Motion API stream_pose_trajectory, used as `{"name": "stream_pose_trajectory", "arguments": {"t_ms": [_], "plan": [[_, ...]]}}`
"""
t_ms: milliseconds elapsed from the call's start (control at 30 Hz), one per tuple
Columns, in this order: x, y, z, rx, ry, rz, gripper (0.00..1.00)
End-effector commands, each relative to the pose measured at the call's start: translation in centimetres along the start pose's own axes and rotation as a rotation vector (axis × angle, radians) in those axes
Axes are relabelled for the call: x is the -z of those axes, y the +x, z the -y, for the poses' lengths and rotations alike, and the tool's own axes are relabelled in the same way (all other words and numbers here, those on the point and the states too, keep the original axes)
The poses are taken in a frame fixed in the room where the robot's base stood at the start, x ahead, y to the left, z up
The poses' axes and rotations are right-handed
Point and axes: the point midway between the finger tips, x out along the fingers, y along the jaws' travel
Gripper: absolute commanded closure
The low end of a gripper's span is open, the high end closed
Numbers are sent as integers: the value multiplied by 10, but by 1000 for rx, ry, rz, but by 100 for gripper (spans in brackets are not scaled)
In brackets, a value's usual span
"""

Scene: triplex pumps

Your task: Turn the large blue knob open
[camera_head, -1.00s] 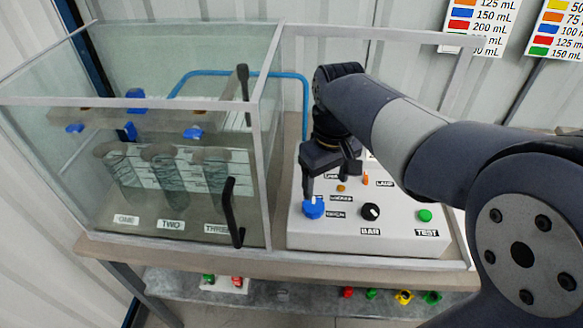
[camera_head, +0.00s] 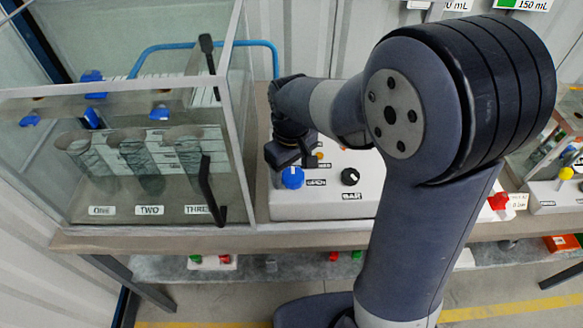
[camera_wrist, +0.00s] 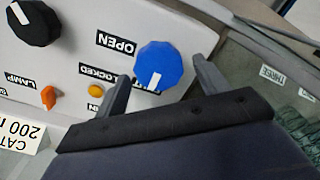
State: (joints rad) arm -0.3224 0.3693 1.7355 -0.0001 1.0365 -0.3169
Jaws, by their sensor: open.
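The large blue knob (camera_head: 292,178) sits at the front left of the white control panel (camera_head: 340,203), and it shows in the wrist view (camera_wrist: 159,66). Its white pointer faces the back of the panel. The OPEN label (camera_wrist: 116,43) and the partly hidden LOCKED label (camera_wrist: 98,74) lie to one side of it. My gripper (camera_wrist: 160,72) is open, with one finger on each side of the knob in the wrist view. I cannot tell whether a finger touches it. In the head view my gripper (camera_head: 290,160) is just above and behind the knob, its fingers partly hidden.
A black knob (camera_head: 350,177) stands to the right of the blue one. An orange lamp switch (camera_wrist: 48,97) and a small yellow-orange light (camera_wrist: 95,90) are close by. A glass case (camera_head: 150,215) with a black handle (camera_head: 208,190) stands left. My arm hides the panel's right side.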

Motion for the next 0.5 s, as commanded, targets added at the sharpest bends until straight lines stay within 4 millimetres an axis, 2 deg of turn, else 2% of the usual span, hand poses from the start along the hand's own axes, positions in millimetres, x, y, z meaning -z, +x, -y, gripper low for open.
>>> {"name": "stream_pose_trajectory", "arguments": {"t_ms": [267, 500], "plan": [[0, 1, 0, 0, 0, 0, 31], [0, 1, 0, 0, 0, 0, 51]]}}
